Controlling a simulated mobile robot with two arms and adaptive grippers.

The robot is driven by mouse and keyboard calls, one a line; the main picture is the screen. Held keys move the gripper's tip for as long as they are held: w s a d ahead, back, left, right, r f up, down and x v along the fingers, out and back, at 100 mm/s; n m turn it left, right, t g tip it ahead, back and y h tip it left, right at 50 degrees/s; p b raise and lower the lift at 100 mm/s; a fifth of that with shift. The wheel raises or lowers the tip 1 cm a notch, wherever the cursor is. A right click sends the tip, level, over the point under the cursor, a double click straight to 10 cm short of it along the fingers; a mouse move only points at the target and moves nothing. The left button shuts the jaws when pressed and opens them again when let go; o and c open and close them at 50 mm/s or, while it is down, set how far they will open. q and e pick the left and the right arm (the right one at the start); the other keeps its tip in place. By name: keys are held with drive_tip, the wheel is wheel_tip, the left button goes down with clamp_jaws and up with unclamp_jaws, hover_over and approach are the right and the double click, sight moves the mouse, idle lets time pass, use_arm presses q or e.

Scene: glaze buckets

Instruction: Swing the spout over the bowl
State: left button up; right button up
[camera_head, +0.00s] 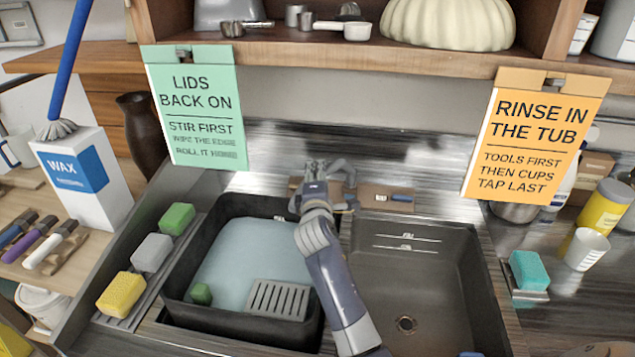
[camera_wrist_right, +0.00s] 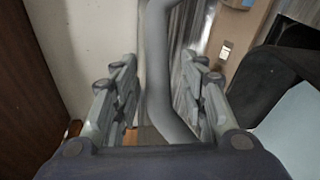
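The spout is a grey curved pipe (camera_wrist_right: 160,75), seen close in the right wrist view. It runs between the fingers of my right gripper (camera_wrist_right: 160,100), which are apart with a gap on each side of the pipe. In the head view my right gripper (camera_head: 325,172) is at the back of the sink, between the two basins, and hides much of the tap. The empty dark sink bowl (camera_head: 425,285) with a drain is to the right. The left basin holds a black tub (camera_head: 250,205) of pale blue water. My left gripper is not in view.
A grey slotted piece (camera_head: 278,299) and a green block are in the tub. Sponges (camera_head: 152,252) line the left rim. Hanging cards (camera_head: 197,112) and an orange card (camera_head: 535,140) flank the tap under the shelf. A teal sponge (camera_head: 529,270) sits right.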

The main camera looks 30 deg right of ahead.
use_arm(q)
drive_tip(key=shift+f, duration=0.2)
use_arm(e)
drive_tip(key=shift+w+d, duration=0.2)
drive_tip(key=shift+w, duration=0.15)
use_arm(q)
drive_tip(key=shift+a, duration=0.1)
use_arm(e)
clamp_jaws()
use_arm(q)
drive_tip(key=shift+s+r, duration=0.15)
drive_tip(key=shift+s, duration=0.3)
use_arm(e)
drive_tip(key=shift+f, duration=0.15)
